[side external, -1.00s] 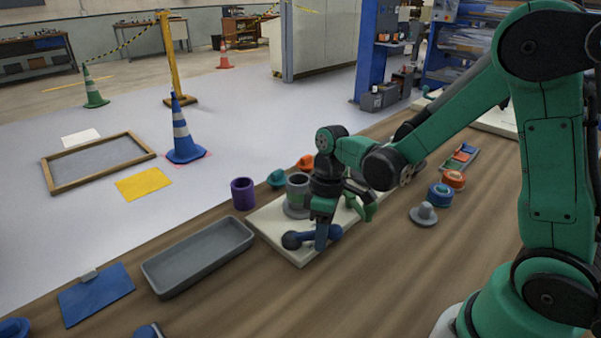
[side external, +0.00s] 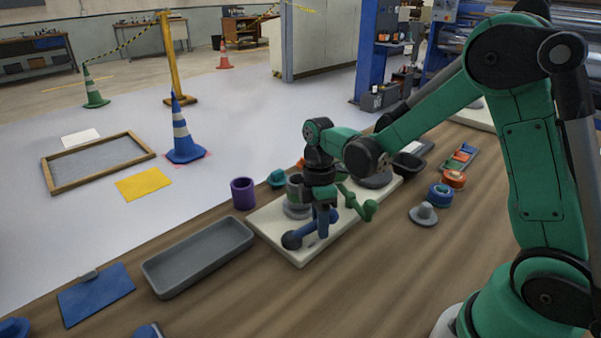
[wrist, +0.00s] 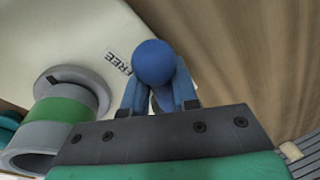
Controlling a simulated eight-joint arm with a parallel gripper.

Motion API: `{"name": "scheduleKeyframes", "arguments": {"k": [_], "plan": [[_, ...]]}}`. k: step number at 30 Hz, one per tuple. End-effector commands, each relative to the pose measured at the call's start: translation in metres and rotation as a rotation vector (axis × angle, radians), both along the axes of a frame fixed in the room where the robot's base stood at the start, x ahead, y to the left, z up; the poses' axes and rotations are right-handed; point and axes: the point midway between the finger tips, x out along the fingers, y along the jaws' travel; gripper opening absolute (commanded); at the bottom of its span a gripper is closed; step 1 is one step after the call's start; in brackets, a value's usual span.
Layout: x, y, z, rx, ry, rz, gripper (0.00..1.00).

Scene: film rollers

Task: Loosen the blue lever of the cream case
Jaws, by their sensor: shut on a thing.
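The cream case (side external: 266,226) is a flat panel on the wooden bench. Its blue lever (side external: 306,232) is at the near end, with a dark round hub (side external: 291,240) at its left. My gripper (side external: 324,232) is shut on the blue lever, and its fingers hide part of the lever in the side view. In the wrist view, the lever's blue round knob (wrist: 154,63) is between my blue fingers (wrist: 160,95). A printed label, "FREE" (wrist: 117,62), lies on the case beside the knob. A green lever (side external: 369,210) is on the right side of the case.
A grey cylinder with a green band (wrist: 62,112) stands on the case close to my gripper. A grey tray (side external: 200,257) and purple cup (side external: 243,193) are to the left. A grey knobbed piece (side external: 424,214) and blue ring (side external: 440,195) are to the right.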

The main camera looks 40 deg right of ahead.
Motion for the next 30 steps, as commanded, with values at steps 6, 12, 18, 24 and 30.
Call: {"name": "scheduleKeyframes", "arguments": {"k": [6,12,18,24,30], "plan": [[-0.002,-0.004,0.0,-0.012,0.01,-0.001,0.0],[-0.002,-0.004,0.0,-0.012,0.01,-0.001,0.35],[-0.001,-0.003,0.0,-0.01,0.007,-0.001,0.55],[-0.001,-0.002,0.001,-0.009,0.005,0.001,0.55],[0.003,-0.004,0.022,-0.009,0.005,0.001,0.55]]}}
